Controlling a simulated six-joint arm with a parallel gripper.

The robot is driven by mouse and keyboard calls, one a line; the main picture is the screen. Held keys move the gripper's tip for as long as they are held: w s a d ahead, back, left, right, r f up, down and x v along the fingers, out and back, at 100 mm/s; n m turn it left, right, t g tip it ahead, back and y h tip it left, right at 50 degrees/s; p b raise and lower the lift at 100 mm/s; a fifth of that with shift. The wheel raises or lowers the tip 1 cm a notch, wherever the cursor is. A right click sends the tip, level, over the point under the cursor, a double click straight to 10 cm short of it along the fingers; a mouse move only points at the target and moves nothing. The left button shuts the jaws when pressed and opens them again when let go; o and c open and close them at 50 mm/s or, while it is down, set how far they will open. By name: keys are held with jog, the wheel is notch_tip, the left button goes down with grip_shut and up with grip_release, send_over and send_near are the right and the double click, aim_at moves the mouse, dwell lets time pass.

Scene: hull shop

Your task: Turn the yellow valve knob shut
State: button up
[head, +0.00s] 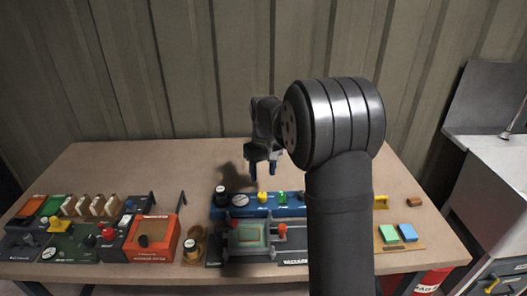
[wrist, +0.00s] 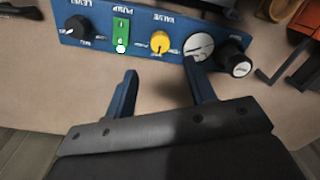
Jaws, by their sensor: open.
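The yellow valve knob (wrist: 160,42) sits on a blue panel (wrist: 85,10) between a green pump switch and a white gauge. Its label reads upside down in the wrist view. I cannot clearly tell which way the knob is turned. In the head view the yellow knob (head: 262,197) is on the blue panel along the middle of the bench. My gripper (wrist: 162,76) is open and empty, its two blue fingers apart and the knob beyond the gap between them. In the head view my gripper (head: 263,174) is above and behind the panel, not touching the knob.
Beside the knob are the green switch (wrist: 122,35), the gauge (wrist: 199,46) and black knobs (wrist: 235,60) and (wrist: 77,26). An orange-red box (head: 152,240) and other panels stand at left. Green and blue blocks (head: 407,232) lie at right. The bench's back is clear.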

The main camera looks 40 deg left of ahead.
notch_tip(320, 180, up, 8)
send_over(262, 195)
jog(key=shift+w+r, duration=0.1)
jog(key=shift+w, duration=0.25)
dwell(0.4)
jog(key=f, duration=1.7)
jog(key=shift+s+f, duration=0.2)
jog(key=shift+f, duration=0.05)
jog(key=shift+f, duration=0.25)
jog(key=shift+r+m, duration=0.2)
jog(key=shift+m, duration=0.2)
jog(key=m, duration=1.1)
jog(key=shift+r, duration=1.55)
